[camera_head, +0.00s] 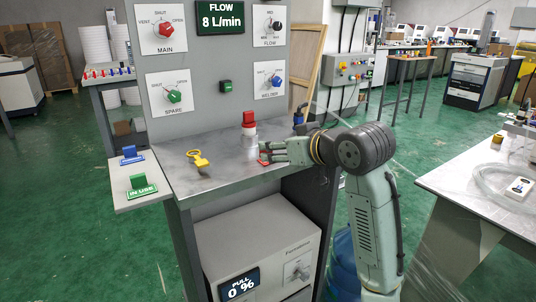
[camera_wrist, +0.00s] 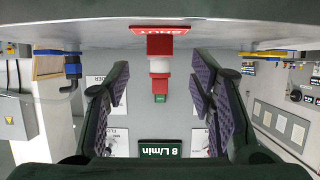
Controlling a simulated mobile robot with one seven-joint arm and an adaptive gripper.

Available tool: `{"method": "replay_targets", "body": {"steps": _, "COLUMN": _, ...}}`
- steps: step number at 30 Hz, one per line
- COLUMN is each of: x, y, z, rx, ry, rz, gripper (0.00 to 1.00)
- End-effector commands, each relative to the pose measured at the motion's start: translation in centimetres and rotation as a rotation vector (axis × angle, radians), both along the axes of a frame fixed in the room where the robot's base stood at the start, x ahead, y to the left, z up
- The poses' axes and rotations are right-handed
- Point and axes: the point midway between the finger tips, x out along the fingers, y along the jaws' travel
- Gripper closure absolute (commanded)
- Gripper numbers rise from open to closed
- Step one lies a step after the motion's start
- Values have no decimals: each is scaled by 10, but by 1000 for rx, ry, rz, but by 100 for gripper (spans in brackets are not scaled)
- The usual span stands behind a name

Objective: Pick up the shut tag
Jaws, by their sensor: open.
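The shut tag (camera_wrist: 160,30) is a red plate with white lettering and a raised red block handle (camera_wrist: 160,46). It lies on the grey metal bench top (camera_head: 225,166); in the head view a red part of it (camera_head: 263,159) shows beside my fingers. My gripper (camera_head: 272,151) is open and low over the bench, coming from the right. In the upside-down wrist view, its fingers (camera_wrist: 157,75) stand apart on either side of the tag's handle, with nothing between them touching. The head view hides much of the tag behind the gripper.
A white cylinder with a red top (camera_head: 249,118) stands behind the tag, close to my fingers. A yellow tag-like piece (camera_head: 198,158) lies left on the bench. A side shelf holds a blue tag (camera_head: 130,154) and a green IN USE tag (camera_head: 141,187). The knob panel (camera_head: 210,70) rises behind.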

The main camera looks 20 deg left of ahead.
Motion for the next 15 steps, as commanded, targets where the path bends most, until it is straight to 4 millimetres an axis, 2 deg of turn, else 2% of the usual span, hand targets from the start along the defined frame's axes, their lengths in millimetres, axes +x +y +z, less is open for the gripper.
{"method": "replay_targets", "body": {"steps": 10, "x": 25, "y": 31, "z": -14, "rx": -1, "ry": 3, "rz": 1, "gripper": 50}}
{"method": "replay_targets", "body": {"steps": 15, "x": 33, "y": 40, "z": -19, "rx": 1, "ry": 1, "rz": 0, "gripper": 50}}
